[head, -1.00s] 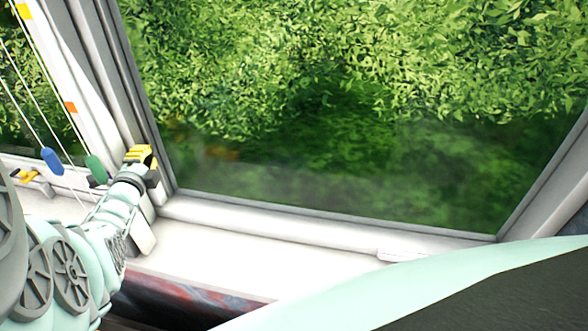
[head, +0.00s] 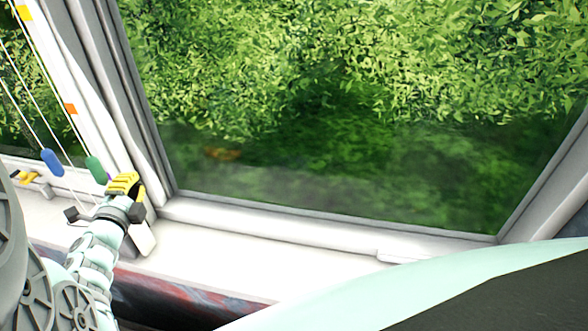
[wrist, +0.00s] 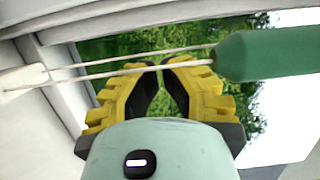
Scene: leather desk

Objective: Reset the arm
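My gripper (head: 123,180) has yellow fingers and is at the left in the head view, in front of the window frame and above the sill. It also shows in the wrist view (wrist: 161,66), where the fingertips come together with nothing clearly held between them. A green cord pull (head: 96,168) hangs just left of the gripper. It looks large in the wrist view (wrist: 265,55), and its thin cords cross in front of the fingertips. I cannot tell whether a cord touches the fingers.
A blue cord pull (head: 52,161) hangs farther left. The white window sill (head: 230,255) runs along the window, with a large glass pane (head: 350,120) showing green leaves. A yellow-tipped object (head: 32,178) is at the far left. The sill is clear toward the right.

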